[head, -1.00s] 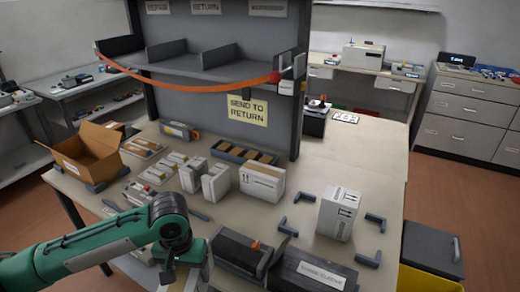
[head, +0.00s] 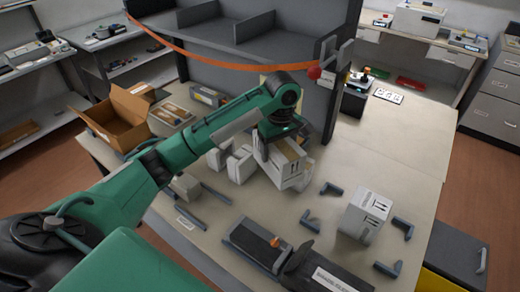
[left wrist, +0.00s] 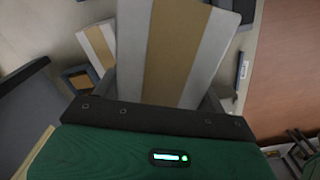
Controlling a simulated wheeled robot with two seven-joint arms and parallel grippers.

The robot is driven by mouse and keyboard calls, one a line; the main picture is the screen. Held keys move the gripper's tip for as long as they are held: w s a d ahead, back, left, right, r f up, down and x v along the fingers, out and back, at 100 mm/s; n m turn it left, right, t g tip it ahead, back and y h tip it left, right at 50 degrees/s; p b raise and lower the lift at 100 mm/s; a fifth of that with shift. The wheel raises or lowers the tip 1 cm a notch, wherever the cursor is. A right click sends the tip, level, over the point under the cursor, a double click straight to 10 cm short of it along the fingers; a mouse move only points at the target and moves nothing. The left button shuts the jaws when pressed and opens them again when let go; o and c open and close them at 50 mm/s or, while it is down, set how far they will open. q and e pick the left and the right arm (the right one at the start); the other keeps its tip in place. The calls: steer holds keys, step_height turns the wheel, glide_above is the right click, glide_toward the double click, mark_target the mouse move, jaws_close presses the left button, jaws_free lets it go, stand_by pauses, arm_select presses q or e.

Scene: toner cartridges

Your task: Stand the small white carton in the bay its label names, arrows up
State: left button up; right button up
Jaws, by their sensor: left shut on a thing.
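My left gripper (head: 280,138) is shut on a white carton with a tan tape stripe, seen close in the left wrist view (left wrist: 178,50). In the head view it is over the table, in front of the shelf panel and near other white cartons. The held carton overlaps a carton behind it there, so its outline is unclear. I cannot read its label. The grey shelf (head: 237,38) has bays split by upright dividers; their name signs are out of view. My right gripper is not in view.
An orange strap (head: 215,67) sags across the shelf front to a red knob (head: 314,73). A white carton with arrows (head: 364,217) stands among grey corner brackets. An open brown box (head: 118,118) sits at left. The table's right part (head: 390,140) is clear.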

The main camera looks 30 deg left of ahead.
arm_select(q)
steer(key=shift+w, duration=0.35)
step_height(320, 180, down, 18)
steer(key=p, duration=0.3)
steer(key=shift+r, duration=0.2)
steer(key=shift+s+d, duration=0.1)
steer(key=o, duration=1.2)
steer(key=shift+f, duration=0.1)
